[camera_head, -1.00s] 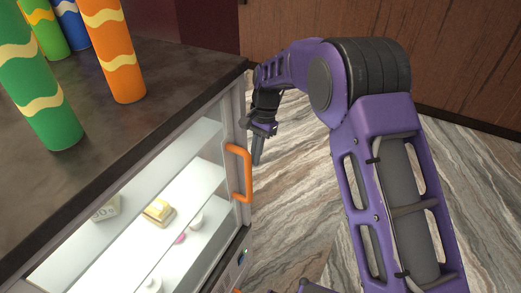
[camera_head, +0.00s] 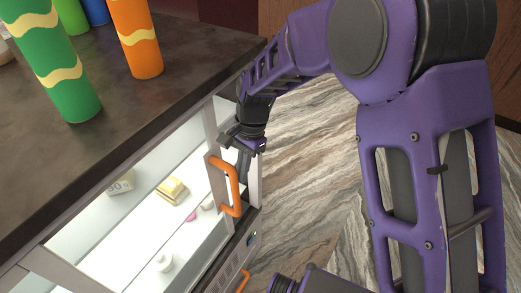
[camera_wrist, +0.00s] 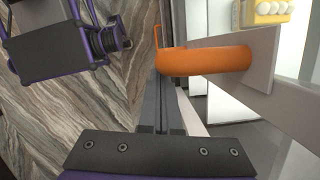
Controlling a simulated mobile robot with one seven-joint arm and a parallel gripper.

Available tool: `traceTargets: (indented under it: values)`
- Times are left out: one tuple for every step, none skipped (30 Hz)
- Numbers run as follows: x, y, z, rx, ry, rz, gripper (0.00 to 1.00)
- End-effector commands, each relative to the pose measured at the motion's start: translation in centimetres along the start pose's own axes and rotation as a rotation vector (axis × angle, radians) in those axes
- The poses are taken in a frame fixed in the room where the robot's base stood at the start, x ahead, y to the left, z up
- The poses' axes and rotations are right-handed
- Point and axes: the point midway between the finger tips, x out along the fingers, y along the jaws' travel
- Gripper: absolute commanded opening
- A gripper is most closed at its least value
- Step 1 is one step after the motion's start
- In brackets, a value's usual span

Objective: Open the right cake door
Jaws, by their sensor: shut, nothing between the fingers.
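The right cake door has a light grey frame (camera_head: 211,122) and an orange loop handle (camera_head: 234,188) on the front of the glass display case. The handle also shows in the wrist view (camera_wrist: 205,62), fixed to the grey door frame (camera_wrist: 252,60). My gripper (camera_head: 243,165) is shut and empty, pointing down right beside the handle's upper part. In the wrist view its closed fingertips (camera_wrist: 166,76) lie close to the handle's near bend. I cannot tell whether they touch it.
Green (camera_head: 55,65) and orange (camera_head: 136,40) wavy-striped containers stand on the dark countertop (camera_head: 180,85). Inside the case are a yellow sweet (camera_head: 172,190), a price tag (camera_head: 121,184) and a white item (camera_head: 163,261). Marble-patterned floor (camera_head: 300,170) lies open to the right.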

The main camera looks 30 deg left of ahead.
Motion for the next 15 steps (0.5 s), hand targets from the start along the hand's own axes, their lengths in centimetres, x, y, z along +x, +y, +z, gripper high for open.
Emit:
traceTargets:
  values:
    - [0.5,0.4,2.3,-0.009,-0.004,0.004,0.00]
    - [0.7,0.7,3.3,-0.008,-0.004,0.004,0.00]
    - [1.0,0.9,4.7,-0.010,-0.004,0.004,0.00]
    - [1.3,1.1,5.6,-0.009,-0.004,0.004,0.00]
    - [1.5,1.3,6.6,-0.010,-0.003,0.003,0.00]
    - [1.8,1.6,7.8,-0.008,-0.003,0.004,0.00]
    - [2.1,1.8,8.7,-0.009,-0.003,0.004,0.00]
    - [2.3,2.0,9.6,-0.008,-0.003,0.003,0.00]
    - [2.6,2.2,10.7,-0.008,-0.003,0.003,0.00]
    - [2.8,2.4,11.6,-0.007,-0.003,0.004,0.00]
    - [3.0,2.5,12.3,-0.007,-0.002,0.003,0.00]
    - [3.2,2.7,13.2,-0.007,-0.002,0.002,0.00]
    - [3.4,2.9,13.9,-0.007,-0.002,0.003,0.00]
    - [3.5,3.0,14.5,-0.006,-0.002,0.003,0.00]
    - [3.8,3.1,15.3,-0.007,-0.001,0.002,0.00]
